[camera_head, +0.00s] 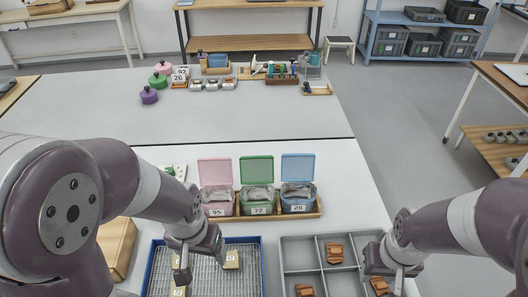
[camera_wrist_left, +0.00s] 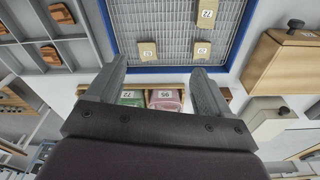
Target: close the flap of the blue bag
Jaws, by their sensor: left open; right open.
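The blue bag (camera_head: 298,198), with a tag reading 26, stands at the right end of a row of three on a wooden tray (camera_head: 316,213). Its flap (camera_head: 298,167) stands upright, so the bag is open. My left gripper (camera_head: 182,272) is open and empty, over the blue-rimmed tray, left of and nearer than the bags. Its spread fingers (camera_wrist_left: 158,72) show in the left wrist view; the blue bag cannot be made out there. My right gripper (camera_head: 385,282) is at the right side of the grey tray, close to a brown sherd; its fingers are partly hidden.
The green bag (camera_head: 257,200) and pink bag (camera_head: 217,201) also have raised flaps. The blue-rimmed tray (camera_head: 262,265) holds tagged tan pieces on a wire rack. The grey divided tray (camera_head: 318,270) holds brown sherds. A wooden box (camera_head: 117,247) is at left.

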